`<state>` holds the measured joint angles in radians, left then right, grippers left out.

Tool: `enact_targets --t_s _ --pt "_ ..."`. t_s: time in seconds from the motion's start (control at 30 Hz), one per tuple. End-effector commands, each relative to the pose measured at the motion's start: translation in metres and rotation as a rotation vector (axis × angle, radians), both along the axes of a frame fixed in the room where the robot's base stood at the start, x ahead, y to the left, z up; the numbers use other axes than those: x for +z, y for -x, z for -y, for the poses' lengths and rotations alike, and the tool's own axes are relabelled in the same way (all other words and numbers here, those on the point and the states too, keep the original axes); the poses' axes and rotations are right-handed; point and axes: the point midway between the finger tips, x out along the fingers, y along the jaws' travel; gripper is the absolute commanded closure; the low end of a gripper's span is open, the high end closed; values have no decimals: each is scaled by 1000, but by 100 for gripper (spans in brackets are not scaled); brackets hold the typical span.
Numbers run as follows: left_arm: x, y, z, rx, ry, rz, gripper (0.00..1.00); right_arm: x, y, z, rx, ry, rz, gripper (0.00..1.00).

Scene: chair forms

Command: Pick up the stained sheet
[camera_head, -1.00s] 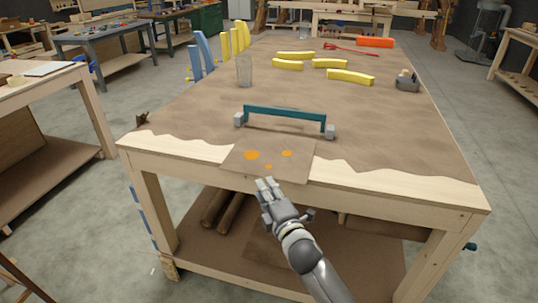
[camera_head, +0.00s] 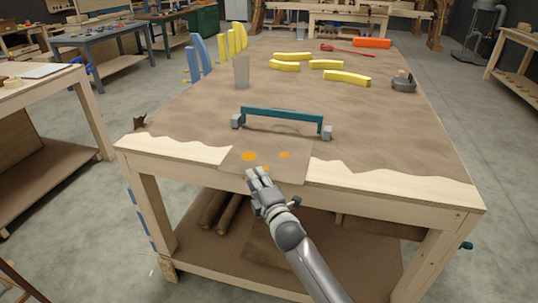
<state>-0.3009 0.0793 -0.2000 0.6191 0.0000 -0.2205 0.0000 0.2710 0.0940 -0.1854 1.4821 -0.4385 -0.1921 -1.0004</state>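The stained sheet (camera_head: 290,168) is a flat brown square with orange spots. It lies at the near edge of the workbench, with its front part over the edge. I cannot tell whether the fingers touch or hold the sheet. My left gripper is not in view.
The workbench (camera_head: 400,185) has a teal-barred clamp (camera_head: 282,115) just behind the sheet. A clear glass (camera_head: 242,72), several yellow curved pieces (camera_head: 347,78), a small grey tool (camera_head: 403,82) and an orange block (camera_head: 372,43) stand farther back.

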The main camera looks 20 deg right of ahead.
Motion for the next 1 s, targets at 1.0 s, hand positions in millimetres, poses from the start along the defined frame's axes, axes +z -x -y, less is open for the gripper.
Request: enact_targets --t_s 1.0 --pt "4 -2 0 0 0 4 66 47 12 -3 2 1 5 100"
